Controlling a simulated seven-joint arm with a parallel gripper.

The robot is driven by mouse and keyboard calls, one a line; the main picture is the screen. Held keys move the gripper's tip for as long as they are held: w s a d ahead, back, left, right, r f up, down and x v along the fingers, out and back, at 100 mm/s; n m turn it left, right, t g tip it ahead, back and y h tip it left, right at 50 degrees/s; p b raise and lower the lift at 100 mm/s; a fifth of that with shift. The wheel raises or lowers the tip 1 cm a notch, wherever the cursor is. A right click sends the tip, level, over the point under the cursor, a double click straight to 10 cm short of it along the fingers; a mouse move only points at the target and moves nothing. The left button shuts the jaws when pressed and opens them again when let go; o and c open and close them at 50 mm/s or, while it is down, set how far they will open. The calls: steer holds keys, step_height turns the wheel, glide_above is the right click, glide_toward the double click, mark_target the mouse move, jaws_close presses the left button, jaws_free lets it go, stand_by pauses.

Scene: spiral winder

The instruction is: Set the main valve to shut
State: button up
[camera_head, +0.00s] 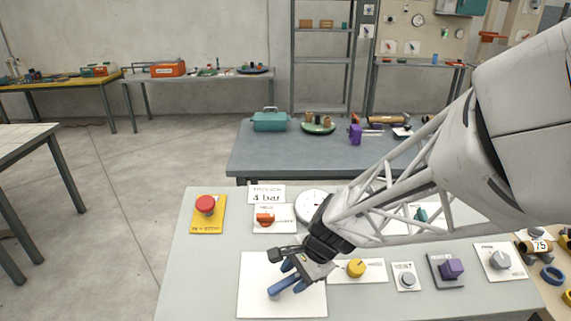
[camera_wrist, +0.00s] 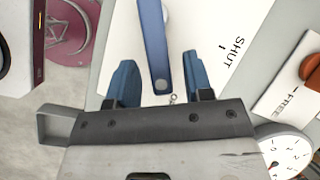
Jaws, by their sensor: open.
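The main valve is a blue lever (camera_head: 283,287) on a white plate (camera_head: 254,300) at the front of the near bench. In the wrist view the lever (camera_wrist: 153,40) runs down from the top edge, its holed end between my two fingers. The word SHUT is printed to the right of the lever. Another label, starting with O, is by the lever's end and mostly hidden by my gripper. My gripper (camera_head: 294,275) is open, and it also shows in the wrist view (camera_wrist: 158,78). Both blue fingers stand apart from the lever, with a gap on each side.
Behind are a red button (camera_head: 205,204) on a yellow plate, an orange knob (camera_head: 265,218) and a round gauge (camera_head: 311,203). To the right are a yellow knob (camera_head: 356,268), a grey knob (camera_head: 407,279) and a purple block (camera_head: 452,267). The bench is clear left of the valve plate.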

steer(key=shift+a+f, duration=0.15)
steer(key=shift+f, duration=0.15)
jaws_close()
